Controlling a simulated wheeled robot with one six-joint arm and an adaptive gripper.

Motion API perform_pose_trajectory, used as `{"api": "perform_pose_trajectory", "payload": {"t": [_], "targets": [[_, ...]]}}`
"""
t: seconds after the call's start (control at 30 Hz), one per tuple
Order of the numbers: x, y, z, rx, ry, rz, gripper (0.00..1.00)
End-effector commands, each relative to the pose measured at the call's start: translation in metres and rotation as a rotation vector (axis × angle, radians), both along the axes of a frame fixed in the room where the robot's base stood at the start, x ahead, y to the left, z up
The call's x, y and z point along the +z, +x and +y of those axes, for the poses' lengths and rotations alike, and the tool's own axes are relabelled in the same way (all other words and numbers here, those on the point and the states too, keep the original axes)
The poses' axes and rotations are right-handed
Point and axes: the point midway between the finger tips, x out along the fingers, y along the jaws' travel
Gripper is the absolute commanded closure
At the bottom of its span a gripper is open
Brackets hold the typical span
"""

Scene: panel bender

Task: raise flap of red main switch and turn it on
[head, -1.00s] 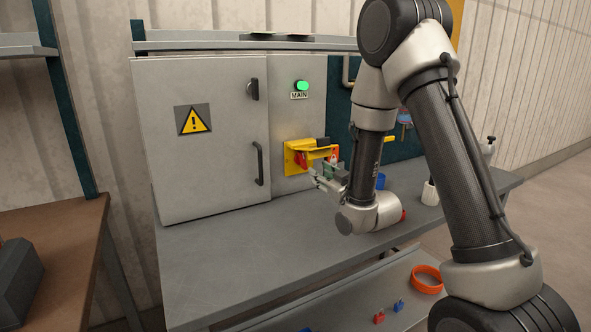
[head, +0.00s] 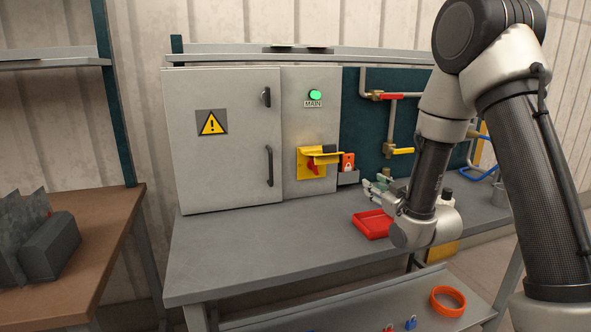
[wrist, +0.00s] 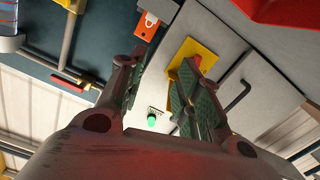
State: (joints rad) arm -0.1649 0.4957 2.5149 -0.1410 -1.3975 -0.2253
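The red main switch (head: 312,168) is a red knob on a yellow plate (head: 302,161) on the grey cabinet's right panel. Its yellow flap (head: 322,157) stands raised, jutting out above the knob. The green lamp (head: 315,95) over the MAIN label is bright. My gripper (head: 376,190) is to the right of the switch, apart from it, above the bench. In the wrist view my gripper (wrist: 158,88) has its fingers spread with nothing between them; the yellow plate (wrist: 184,55) shows partly behind the right finger, and the knob's exact angle is unclear.
A red tray (head: 371,225) lies on the grey bench (head: 270,252) below my gripper. A small grey holder with a red tag (head: 348,163) is right of the switch. Pipes with a yellow valve handle (head: 402,151) are behind. The bench's left part is clear.

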Motion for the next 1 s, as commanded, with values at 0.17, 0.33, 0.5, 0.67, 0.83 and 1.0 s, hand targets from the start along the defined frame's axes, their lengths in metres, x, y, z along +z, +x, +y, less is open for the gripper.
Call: {"api": "perform_pose_trajectory", "payload": {"t": [0.17,0.33,0.5,0.67,0.83,1.0], "targets": [[0.009,-0.001,-0.008,-0.019,-0.01,0.047,0.66],[0.019,-0.005,-0.018,-0.045,-0.026,0.119,0.66],[0.033,-0.017,-0.036,-0.089,-0.039,0.229,0.66],[0.053,-0.047,-0.06,-0.15,-0.046,0.376,0.66],[0.076,-0.12,-0.094,-0.246,-0.037,0.613,0.66],[0.09,-0.221,-0.117,-0.336,-0.005,0.86,0.66]]}}
